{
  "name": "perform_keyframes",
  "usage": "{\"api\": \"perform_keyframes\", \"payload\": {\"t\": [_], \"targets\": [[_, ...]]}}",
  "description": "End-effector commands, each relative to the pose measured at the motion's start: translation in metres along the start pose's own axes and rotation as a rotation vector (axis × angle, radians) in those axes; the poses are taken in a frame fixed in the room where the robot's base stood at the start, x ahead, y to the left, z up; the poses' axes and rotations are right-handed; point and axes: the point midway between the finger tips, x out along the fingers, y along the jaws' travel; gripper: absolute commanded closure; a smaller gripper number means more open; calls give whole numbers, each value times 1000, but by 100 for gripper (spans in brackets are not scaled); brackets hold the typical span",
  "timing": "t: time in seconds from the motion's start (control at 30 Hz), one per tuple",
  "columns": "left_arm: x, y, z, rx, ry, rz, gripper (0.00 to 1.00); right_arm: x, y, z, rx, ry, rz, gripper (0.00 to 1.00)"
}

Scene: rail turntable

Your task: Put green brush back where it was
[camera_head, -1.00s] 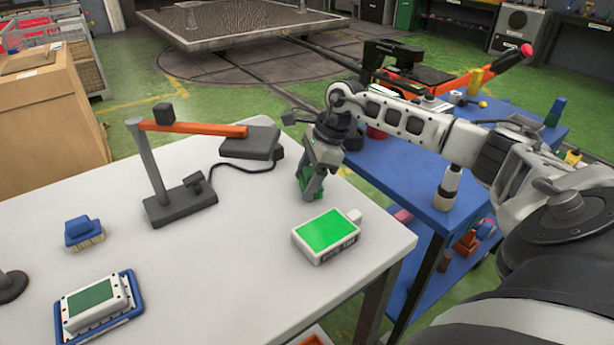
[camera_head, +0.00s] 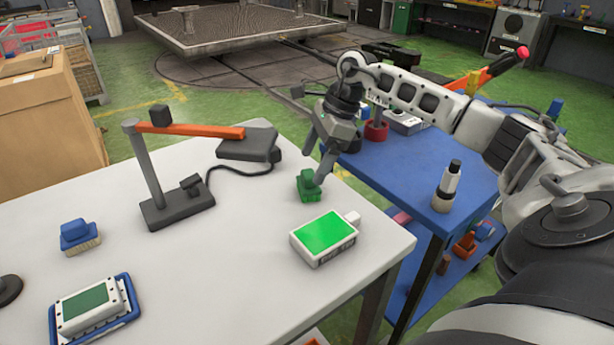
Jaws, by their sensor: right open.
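The green brush (camera_head: 308,186) stands on the white table (camera_head: 240,275), near its right-hand back edge, behind a white box with a bright green screen. My right gripper (camera_head: 319,167) is open just above and behind the green brush, its fingers pointing down. The brush is not held; whether a fingertip still touches it I cannot tell. My left gripper is not in view.
The green-screened box (camera_head: 324,238) is in front of the brush. A lamp-like stand (camera_head: 178,205) with an orange arm stands to the left. A blue brush (camera_head: 80,236) and a blue-framed device (camera_head: 95,307) lie farther left. A blue cart (camera_head: 405,172) adjoins the right.

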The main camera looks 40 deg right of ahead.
Motion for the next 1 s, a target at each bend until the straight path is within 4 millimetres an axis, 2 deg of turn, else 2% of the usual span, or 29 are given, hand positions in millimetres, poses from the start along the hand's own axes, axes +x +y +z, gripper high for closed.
{"api": "perform_keyframes", "payload": {"t": [0.13,0.33,0.5,1.0], "targets": [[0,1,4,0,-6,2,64,-31,-1,0,0,-1,-4,19],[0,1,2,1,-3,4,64,-55,0,0,0,-1,0,19],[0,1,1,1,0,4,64,-61,0,0,0,-1,1,19],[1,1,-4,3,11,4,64,-61,0,0,0,0,1,19]]}}
